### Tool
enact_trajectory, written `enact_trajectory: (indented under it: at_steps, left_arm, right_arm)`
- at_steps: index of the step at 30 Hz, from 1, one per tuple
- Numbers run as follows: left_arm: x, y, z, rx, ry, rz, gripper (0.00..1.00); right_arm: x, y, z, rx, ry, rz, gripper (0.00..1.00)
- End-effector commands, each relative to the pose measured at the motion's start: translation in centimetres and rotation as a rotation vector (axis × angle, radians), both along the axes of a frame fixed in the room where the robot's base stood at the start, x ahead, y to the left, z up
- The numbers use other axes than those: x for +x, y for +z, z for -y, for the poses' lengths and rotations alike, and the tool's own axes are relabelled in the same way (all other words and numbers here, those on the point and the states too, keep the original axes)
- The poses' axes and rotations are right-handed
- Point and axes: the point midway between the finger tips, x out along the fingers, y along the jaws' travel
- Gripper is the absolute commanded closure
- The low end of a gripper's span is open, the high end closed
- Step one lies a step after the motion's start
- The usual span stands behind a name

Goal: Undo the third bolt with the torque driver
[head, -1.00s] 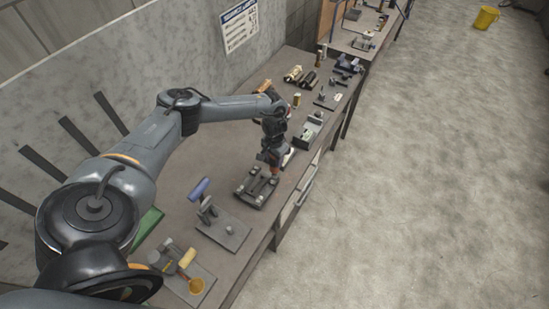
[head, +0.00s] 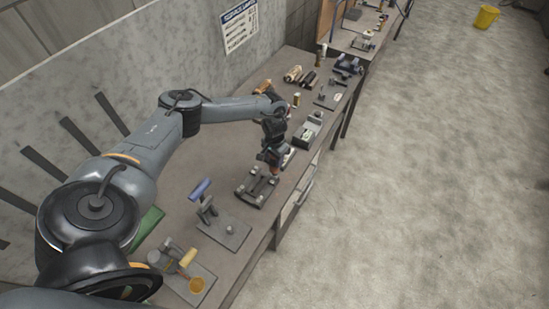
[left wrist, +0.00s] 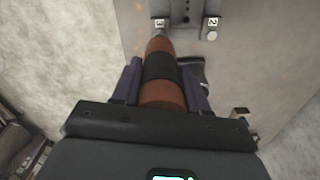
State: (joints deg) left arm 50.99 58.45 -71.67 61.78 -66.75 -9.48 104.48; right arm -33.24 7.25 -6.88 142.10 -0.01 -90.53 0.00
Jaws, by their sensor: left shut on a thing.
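The torque driver (left wrist: 163,92), orange-brown with a black band, is held between the fingers of my left gripper (left wrist: 164,75). Its front end points toward the label "3" on the dark bolt fixture (left wrist: 186,12) in the left wrist view. The driver's tip is hidden, so I cannot tell whether it touches the third bolt. The label "2" (left wrist: 212,22) is to the right. In the head view, my left gripper (head: 274,156) is above the far right side of the fixture (head: 256,194), which lies on the bench. My right gripper is not in view.
A clamp stand with a blue handle (head: 201,189) stands nearer on the bench (head: 200,160). Several small tools and parts lie farther along the bench. The bench's right edge is close to the fixture.

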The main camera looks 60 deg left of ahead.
Motion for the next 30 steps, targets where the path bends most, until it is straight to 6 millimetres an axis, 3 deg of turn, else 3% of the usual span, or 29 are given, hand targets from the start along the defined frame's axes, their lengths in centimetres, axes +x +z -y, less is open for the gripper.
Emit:
enact_trajectory:
  at_steps: [30]
  left_arm:
    - [0.05, -0.4, 0.0, 0.0, 0.0, 0.001, 0.93]
  right_arm:
    - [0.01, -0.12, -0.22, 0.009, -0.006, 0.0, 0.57]
